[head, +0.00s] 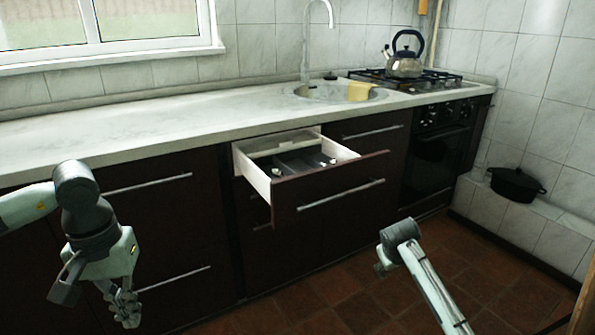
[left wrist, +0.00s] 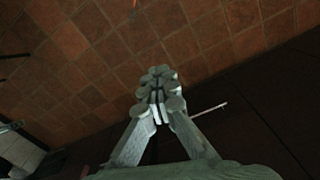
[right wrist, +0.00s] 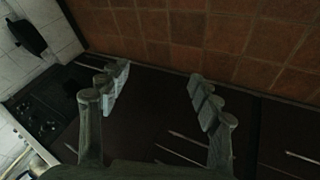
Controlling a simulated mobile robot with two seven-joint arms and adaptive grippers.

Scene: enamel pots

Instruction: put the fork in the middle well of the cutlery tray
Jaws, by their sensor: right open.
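The open drawer (head: 262,180) holds a grey cutlery tray (head: 300,160); small pale shapes lie inside, too small to identify. I cannot make out the fork in any view. My left gripper (head: 125,308) hangs low in front of the cabinets, left of the drawer and well apart from it. In the left wrist view its fingers (left wrist: 158,92) are together with nothing visible between them. My right arm reaches in from the lower right in the head view, where its fingers are not visible. In the right wrist view my right gripper (right wrist: 160,78) is wide open and empty.
The marble-look counter (head: 150,125) runs above the cabinets, with a sink (head: 318,93), a yellow cloth (head: 360,91) and a kettle (head: 404,65) on the hob. A black pot (head: 516,185) stands on the right ledge. The tiled floor (head: 340,290) is clear.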

